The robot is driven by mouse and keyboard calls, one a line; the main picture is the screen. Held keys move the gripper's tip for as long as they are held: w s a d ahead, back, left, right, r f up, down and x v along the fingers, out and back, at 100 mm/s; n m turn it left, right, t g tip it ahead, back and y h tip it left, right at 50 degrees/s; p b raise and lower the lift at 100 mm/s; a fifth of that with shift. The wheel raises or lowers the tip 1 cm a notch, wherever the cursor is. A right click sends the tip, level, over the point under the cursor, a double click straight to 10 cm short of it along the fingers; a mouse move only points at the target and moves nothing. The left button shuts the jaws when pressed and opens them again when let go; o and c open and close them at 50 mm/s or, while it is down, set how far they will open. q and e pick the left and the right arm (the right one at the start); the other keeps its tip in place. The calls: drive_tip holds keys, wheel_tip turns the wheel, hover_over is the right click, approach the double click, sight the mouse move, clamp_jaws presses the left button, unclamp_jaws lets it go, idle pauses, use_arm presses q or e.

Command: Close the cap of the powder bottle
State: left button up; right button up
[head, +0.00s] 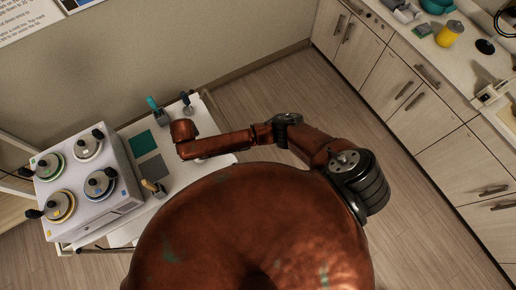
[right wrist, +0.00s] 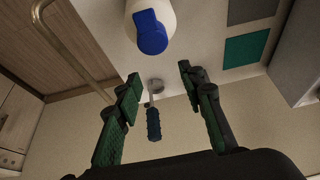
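The powder bottle shows in the right wrist view as a white body (right wrist: 166,9) with a blue cap (right wrist: 151,34), cut off by the top edge. I cannot tell whether the cap is fully seated. My right gripper (right wrist: 158,88) is open and empty, its two dark green fingers spread apart. The bottle lies beyond the fingertips, above the gap between them in the picture, and touches neither finger. In the head view my right arm reaches over the white table (head: 207,121); its fingers and the bottle are hidden there. My left gripper is in neither view.
A blue-handled tool (right wrist: 153,124) shows between the fingers in the picture. Green (head: 141,145) and grey (head: 155,168) squares lie beside the wax warmer (head: 112,199). A teal-handled item (head: 153,105) and a yellowish item (head: 153,188) are on the table. A metal rail (right wrist: 72,45) runs along its edge.

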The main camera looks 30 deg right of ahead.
drive_tip(key=shift+w+g+b, duration=0.85)
drive_tip(key=shift+g+b, duration=0.05)
drive_tip(key=shift+b, duration=0.25)
wheel_tip(320, 180, up, 8)
drive_tip(key=w+g+b, duration=0.2)
drive_tip(key=g+b, duration=0.1)
drive_tip(key=b, duration=0.3)
drive_tip(key=s+f+n+t+y, duration=0.1)
drive_tip(key=s+f+n+y, duration=0.25)
drive_tip(key=s+f, duration=0.9)
drive_tip(key=s+d+f+m+t, duration=0.1)
drive_tip(key=s+d+f, duration=0.15)
drive_tip(key=d, duration=0.35)
drive_tip(key=s+d+f+m+t, duration=0.1)
drive_tip(key=s+d+f, duration=0.15)
drive_tip(key=d, duration=0.35)
drive_tip(key=s+d+f+h+b, duration=0.1)
drive_tip(key=s+d+f+b, duration=0.2)
drive_tip(key=d+f, duration=0.3)
drive_tip(key=s+d+f+m+b, duration=0.1)
drive_tip(key=s+d+f+b, duration=0.2)
drive_tip(key=f, duration=1.1)
drive_tip(key=d, duration=0.2)
drive_tip(key=shift+d+f+h, duration=0.2)
drive_tip(key=shift+d+h, duration=0.15)
drive_tip(key=shift+d, duration=0.05)
drive_tip(key=shift+s, duration=0.1)
